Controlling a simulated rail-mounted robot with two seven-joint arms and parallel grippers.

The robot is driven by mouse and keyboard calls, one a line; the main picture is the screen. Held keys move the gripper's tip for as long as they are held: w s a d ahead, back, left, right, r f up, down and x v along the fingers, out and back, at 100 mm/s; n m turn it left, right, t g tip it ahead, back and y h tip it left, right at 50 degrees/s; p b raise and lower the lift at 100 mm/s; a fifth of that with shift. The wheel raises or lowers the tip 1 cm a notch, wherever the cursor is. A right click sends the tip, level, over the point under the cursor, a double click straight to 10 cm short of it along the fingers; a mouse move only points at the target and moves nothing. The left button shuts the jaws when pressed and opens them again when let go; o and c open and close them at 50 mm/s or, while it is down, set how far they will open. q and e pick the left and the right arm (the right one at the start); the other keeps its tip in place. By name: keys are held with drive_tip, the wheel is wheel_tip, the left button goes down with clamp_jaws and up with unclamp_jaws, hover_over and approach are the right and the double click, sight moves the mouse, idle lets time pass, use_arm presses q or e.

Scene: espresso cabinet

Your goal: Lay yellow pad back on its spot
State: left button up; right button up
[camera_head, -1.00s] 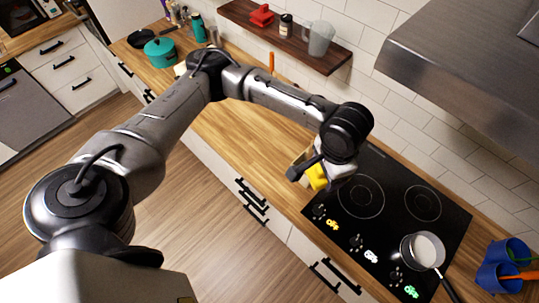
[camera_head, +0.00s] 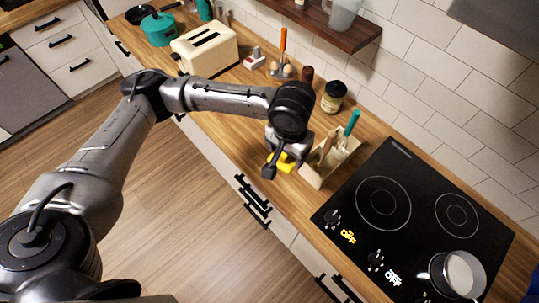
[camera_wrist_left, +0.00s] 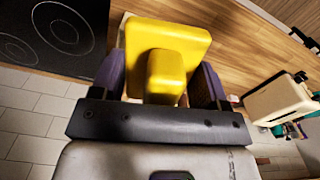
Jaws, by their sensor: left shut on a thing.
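My left gripper (camera_head: 275,166) is shut on the yellow pad (camera_head: 285,161), above the wooden counter just left of the utensil holder. In the left wrist view the yellow pad (camera_wrist_left: 168,48) shows a flat square plate with a block-shaped grip between the two fingers. Its marked spot cannot be made out in these frames. My right gripper is not in view.
A wooden utensil holder (camera_head: 318,177) with a green-handled tool stands right beside the gripper. A jar (camera_head: 333,97) and a cream toaster (camera_head: 205,48) stand farther back. The black cooktop (camera_head: 400,215) with a pot (camera_head: 458,274) is at right. Bare counter (camera_head: 222,122) lies to the left.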

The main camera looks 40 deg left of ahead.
use_arm(q)
drive_tip(key=w+a+f+n+b, duration=0.1)
drive_tip(key=w+a+f+b, duration=0.3)
drive_tip(key=f, duration=0.4)
drive_tip(key=w+a+f+b, duration=0.1)
drive_tip(key=w+f+b, duration=0.2)
drive_tip(key=f+b, duration=0.35)
drive_tip(key=w+a+f+m+b, duration=0.35)
drive_tip(key=w+a+f, duration=0.35)
drive_tip(key=a+f, duration=0.3)
drive_tip(key=f, duration=0.2)
drive_tip(key=f+b, duration=0.1)
drive_tip(key=f, duration=0.2)
drive_tip(key=f+b, duration=0.1)
drive_tip(key=f, duration=0.2)
drive_tip(key=shift+s+a, duration=0.25)
drive_tip(key=shift+a, duration=0.05)
drive_tip(key=shift+r, duration=0.1)
drive_tip(key=o, duration=0.9)
